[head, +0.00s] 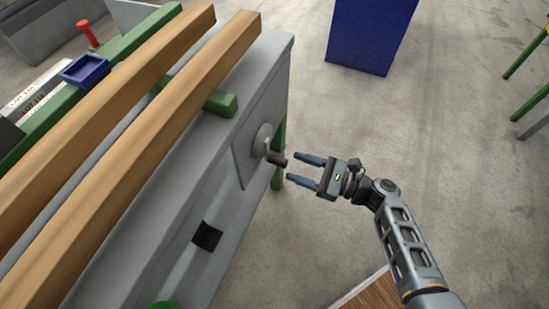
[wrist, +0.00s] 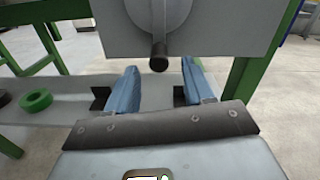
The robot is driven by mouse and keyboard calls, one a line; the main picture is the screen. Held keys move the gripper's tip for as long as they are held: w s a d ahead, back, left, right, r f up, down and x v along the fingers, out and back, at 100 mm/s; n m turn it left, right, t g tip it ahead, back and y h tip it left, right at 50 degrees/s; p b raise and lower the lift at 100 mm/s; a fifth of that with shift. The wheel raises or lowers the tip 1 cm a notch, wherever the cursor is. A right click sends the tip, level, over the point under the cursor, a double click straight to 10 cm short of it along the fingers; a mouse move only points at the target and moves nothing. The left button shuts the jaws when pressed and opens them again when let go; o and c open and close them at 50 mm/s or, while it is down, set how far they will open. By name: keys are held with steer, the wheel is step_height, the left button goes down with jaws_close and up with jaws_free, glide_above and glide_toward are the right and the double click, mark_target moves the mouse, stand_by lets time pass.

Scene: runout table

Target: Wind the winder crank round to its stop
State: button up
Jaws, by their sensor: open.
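The winder crank (head: 264,141) is a light grey disc on a grey plate at the end of the runout table, with a short dark handle (head: 277,159) sticking out. In the wrist view the disc (wrist: 158,12) is at the top, and the dark handle (wrist: 159,57) points toward the camera at its lower edge. My gripper (head: 300,170) is open, its two blue fingers pointing at the handle. In the wrist view the gripper (wrist: 161,80) has its fingers below and to either side of the handle, with a gap between. It does not appear to touch the handle.
Two long wooden beams (head: 190,95) lie along the grey table (head: 150,235). A blue tray (head: 84,70) and a red peg (head: 87,33) are at the far left. A blue box (head: 370,35) stands on the floor behind. A green ring (wrist: 37,100) lies on a low shelf.

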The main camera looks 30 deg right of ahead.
mark_target(269, 158)
steer(key=x, duration=0.7)
steer(key=shift+s, duration=0.1)
jaws_close()
stand_by(0.3)
